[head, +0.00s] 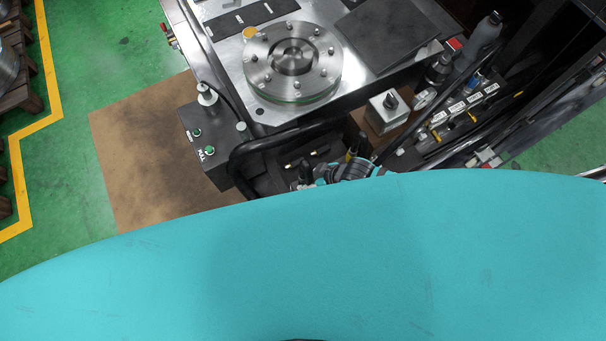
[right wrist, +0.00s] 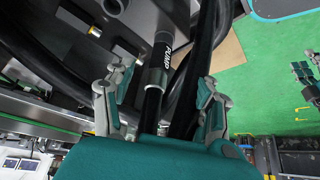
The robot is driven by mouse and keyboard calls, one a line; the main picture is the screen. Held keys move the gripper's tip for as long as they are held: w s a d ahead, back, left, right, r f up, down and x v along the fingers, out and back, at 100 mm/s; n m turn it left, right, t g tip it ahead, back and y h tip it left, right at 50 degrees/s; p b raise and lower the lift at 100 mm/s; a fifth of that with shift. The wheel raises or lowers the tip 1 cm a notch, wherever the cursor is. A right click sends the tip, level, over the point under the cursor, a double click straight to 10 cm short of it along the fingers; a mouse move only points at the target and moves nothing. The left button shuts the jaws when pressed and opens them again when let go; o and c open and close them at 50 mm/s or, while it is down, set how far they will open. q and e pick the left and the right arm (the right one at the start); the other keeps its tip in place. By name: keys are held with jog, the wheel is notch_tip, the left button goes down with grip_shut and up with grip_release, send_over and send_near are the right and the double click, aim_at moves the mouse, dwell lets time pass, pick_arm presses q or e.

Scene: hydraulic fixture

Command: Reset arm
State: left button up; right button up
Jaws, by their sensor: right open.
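In the right wrist view my right gripper (right wrist: 165,80) is open, one finger on each side of a black lever (right wrist: 164,62) marked PUMP. The lever stands between the fingers, which are apart from it as far as I can tell. In the head view my right gripper (head: 350,168) shows only in part, low beside the hydraulic fixture (head: 266,105), mostly hidden behind my own teal body. My left gripper is not in view.
A round bolted metal flange (head: 292,62) sits on the fixture. A black control box (head: 208,138) with green buttons stands at its left, near a curved black bar (head: 275,143). Valves and hoses (head: 465,108) crowd the right. Green floor (head: 105,50) is open at left.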

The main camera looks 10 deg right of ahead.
jog(key=v, duration=0.7)
jog(key=s+d+f+m+h, duration=0.1)
jog(key=d+f+m+h, duration=0.1)
jog(key=d+f, duration=0.5)
jog(key=s+d+f+m+h, duration=0.1)
jog(key=s+d+f+m, duration=0.15)
jog(key=f, duration=0.95)
jog(key=s+f+g, duration=0.1)
jog(key=s+f, duration=0.2)
jog(key=s, duration=0.4)
jog(key=s+f+m+g, duration=0.1)
jog(key=s+f, duration=0.2)
jog(key=s, duration=0.4)
jog(key=s+f+m+g+h, duration=0.1)
jog(key=s+f, duration=0.3)
jog(key=s, duration=0.4)
jog(key=shift+d, duration=0.45)
jog(key=shift+c, duration=0.4)
